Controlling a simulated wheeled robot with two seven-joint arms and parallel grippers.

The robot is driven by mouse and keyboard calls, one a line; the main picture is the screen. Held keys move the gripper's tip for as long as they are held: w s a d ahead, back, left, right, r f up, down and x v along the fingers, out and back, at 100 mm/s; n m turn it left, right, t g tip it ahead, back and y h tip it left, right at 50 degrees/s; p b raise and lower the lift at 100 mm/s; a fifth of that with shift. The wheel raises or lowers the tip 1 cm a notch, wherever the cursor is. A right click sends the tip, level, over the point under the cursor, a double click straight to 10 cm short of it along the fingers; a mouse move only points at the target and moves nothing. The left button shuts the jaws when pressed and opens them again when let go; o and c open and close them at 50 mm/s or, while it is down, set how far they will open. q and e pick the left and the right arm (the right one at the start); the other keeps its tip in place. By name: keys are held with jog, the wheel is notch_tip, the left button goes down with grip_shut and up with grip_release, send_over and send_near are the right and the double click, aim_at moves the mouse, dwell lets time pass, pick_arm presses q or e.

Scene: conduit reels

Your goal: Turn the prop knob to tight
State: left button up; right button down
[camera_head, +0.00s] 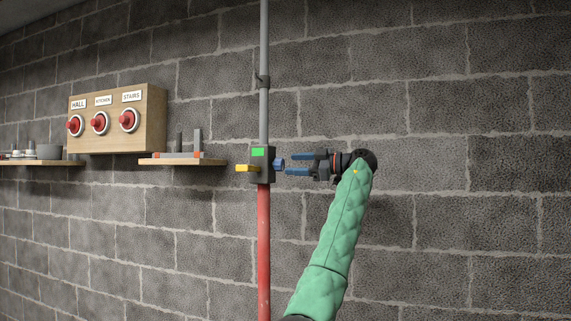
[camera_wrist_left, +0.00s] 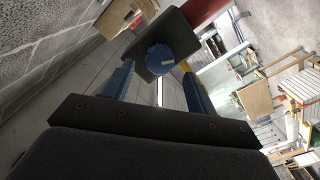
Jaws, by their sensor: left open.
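The prop is a pole with a red lower tube (camera_head: 264,240) and a grey upper tube (camera_head: 264,60), joined by a dark housing (camera_head: 257,175). The blue prop knob (camera_head: 279,164) sticks out of the housing's right side. My left gripper (camera_head: 288,165) is open just right of the knob, with its blue fingers pointing at it. In the left wrist view the round knob (camera_wrist_left: 160,58) is ahead, between the lines of the two fingers (camera_wrist_left: 158,76). I cannot tell whether a finger touches it. My right gripper is not in view.
The housing has a green window (camera_head: 257,152) and a yellow lever (camera_head: 246,168) on its left. A small shelf (camera_head: 182,162) and a wooden panel with several red knobs (camera_head: 117,142) are on the wall further left. The block wall (camera_head: 470,150) on the right is bare.

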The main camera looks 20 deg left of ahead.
aim_at(283, 164)
pick_arm(q)
jog(key=shift+a+p, duration=0.3)
jog(key=shift+a, duration=1.65)
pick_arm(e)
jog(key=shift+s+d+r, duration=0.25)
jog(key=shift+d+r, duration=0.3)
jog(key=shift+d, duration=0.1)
pick_arm(q)
jog(key=shift+c, duration=0.5)
jog(key=c, duration=0.9)
